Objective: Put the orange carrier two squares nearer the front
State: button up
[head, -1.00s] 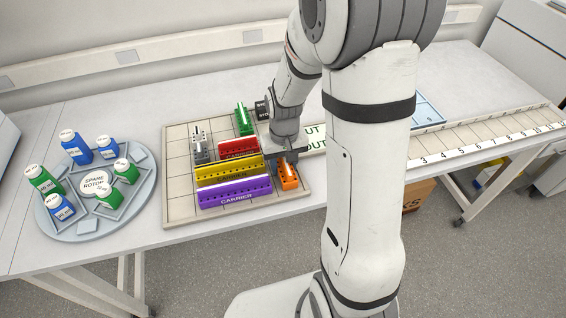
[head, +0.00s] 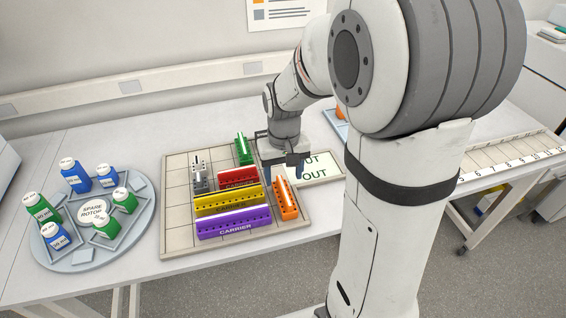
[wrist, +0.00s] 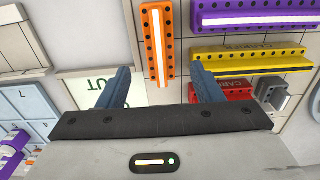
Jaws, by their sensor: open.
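The orange carrier (head: 285,199) lies on the right side of the gridded board (head: 178,208), its long side running front to back. It sits to the right of the purple carrier (head: 234,222) and the yellow carrier (head: 228,202). In the wrist view the orange carrier (wrist: 158,45) is beyond and between my two blue fingers, apart from them. My gripper (head: 287,172) is open and empty, above the board behind the orange carrier's back end. The wrist view also shows my gripper (wrist: 164,88) with wide-spread fingers.
A red carrier (head: 238,177), a grey one (head: 200,180) and a green one (head: 243,149) stand further back on the board. A sign marked OUT (head: 322,168) lies right of it. A round spare rotor tray (head: 66,249) with bottles stands left.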

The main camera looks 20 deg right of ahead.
aim_at(284, 189)
jog(key=s+r+t, duration=0.3)
jog(key=s+r, duration=0.5)
jog(key=s, duration=0.6)
jog(key=shift+r, duration=0.2)
